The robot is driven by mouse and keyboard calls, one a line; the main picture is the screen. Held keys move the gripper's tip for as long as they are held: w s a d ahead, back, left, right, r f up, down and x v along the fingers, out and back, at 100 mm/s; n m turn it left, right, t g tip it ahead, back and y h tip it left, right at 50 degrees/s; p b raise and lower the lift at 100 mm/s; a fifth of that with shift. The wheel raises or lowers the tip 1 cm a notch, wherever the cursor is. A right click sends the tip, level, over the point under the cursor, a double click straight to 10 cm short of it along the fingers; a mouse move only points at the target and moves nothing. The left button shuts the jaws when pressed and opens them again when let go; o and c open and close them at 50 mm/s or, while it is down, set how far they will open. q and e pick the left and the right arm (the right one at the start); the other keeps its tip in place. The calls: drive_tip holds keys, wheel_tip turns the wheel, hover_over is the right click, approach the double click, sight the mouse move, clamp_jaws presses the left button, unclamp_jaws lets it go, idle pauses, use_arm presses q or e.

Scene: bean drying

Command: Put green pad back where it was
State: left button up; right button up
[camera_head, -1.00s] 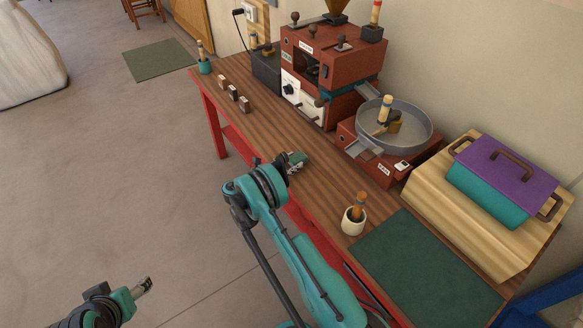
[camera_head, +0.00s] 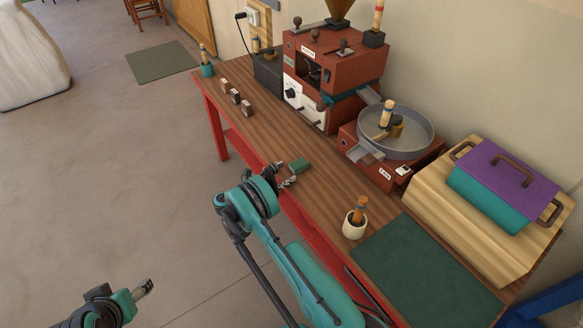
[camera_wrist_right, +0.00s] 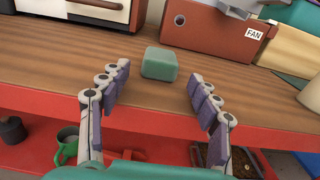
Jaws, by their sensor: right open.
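The green pad (camera_head: 300,166), a small block, lies on the wooden tabletop near its front edge. It also shows in the right wrist view (camera_wrist_right: 160,64), just beyond the fingers and apart from them. My right gripper (camera_head: 281,175) is open and empty, at the table's front edge just left of the pad. Its two fingers (camera_wrist_right: 158,80) are spread wide in the wrist view, with the pad centred ahead of the gap. My left gripper (camera_head: 146,287) is over the floor at lower left, away from the table; its jaws are too small to judge.
A red roaster (camera_head: 330,60) and a round grey cooling pan (camera_head: 430,128) stand behind the pad. Small blocks (camera_head: 235,97) sit to the left. A white cup (camera_head: 346,231) and a large green mat (camera_head: 385,260) lie to the right. Bare tabletop surrounds the pad.

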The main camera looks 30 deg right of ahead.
drive_tip(key=a+p, duration=0.2)
drive_tip(key=a, duration=0.5)
wheel_tip(320, 180, up, 10)
drive_tip(key=w+d+m+t+y, duration=0.1)
drive_tip(key=w+m+y, duration=0.1)
drive_tip(key=y, duration=0.2)
drive_tip(key=s+r+m+t+y, duration=0.1)
drive_tip(key=s+r+m+y, duration=0.4)
drive_tip(key=r, duration=0.4)
drive_tip(key=s+a+r+m+t+y, duration=0.1)
drive_tip(key=s+a+m+y, duration=0.2)
drive_tip(key=s, duration=0.5)
drive_tip(key=s+a+r+m+t+y, duration=0.1)
drive_tip(key=s+a+m+y, duration=0.2)
drive_tip(key=s, duration=0.6)
drive_tip(key=s+a+r+m+t+y, duration=0.1)
drive_tip(key=s+a+m+y, duration=0.2)
drive_tip(key=s+a+m, duration=0.2)
drive_tip(key=s+m, duration=0.1)
drive_tip(key=s, duration=0.2)
drive_tip(key=shift+s+r+t, duration=0.25)
drive_tip(key=shift+r+t, duration=0.05)
drive_tip(key=shift+r, duration=0.1)
